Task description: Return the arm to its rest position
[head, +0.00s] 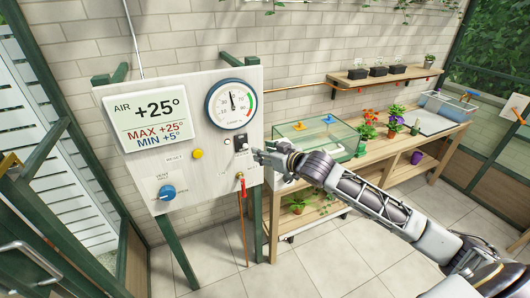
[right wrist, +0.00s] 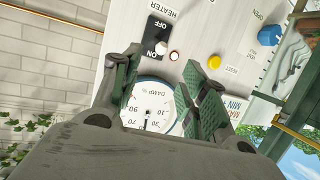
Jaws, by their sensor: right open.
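My right gripper (head: 266,158) is in front of the right side of the white control panel (head: 190,150), close to the heater switch (head: 241,144). In the right wrist view its two green-padded fingers (right wrist: 160,95) are spread apart with nothing between them. The heater switch (right wrist: 162,48) shows beyond the fingertips, marked ON and OFF, with a small lit lamp (right wrist: 174,56) beside it. The gripper looks apart from the switch, though the exact gap is hard to tell. The damp gauge (right wrist: 150,105) is partly hidden by the fingers. My left gripper is not in view.
The panel also carries a display (head: 150,117), a yellow button (head: 197,154), a blue vent knob (head: 167,191) and a red-handled tap (head: 240,177). A wooden bench (head: 400,168) with a glass tank (head: 318,138) and potted plants stands to the right, behind my arm. Tiled floor is open below.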

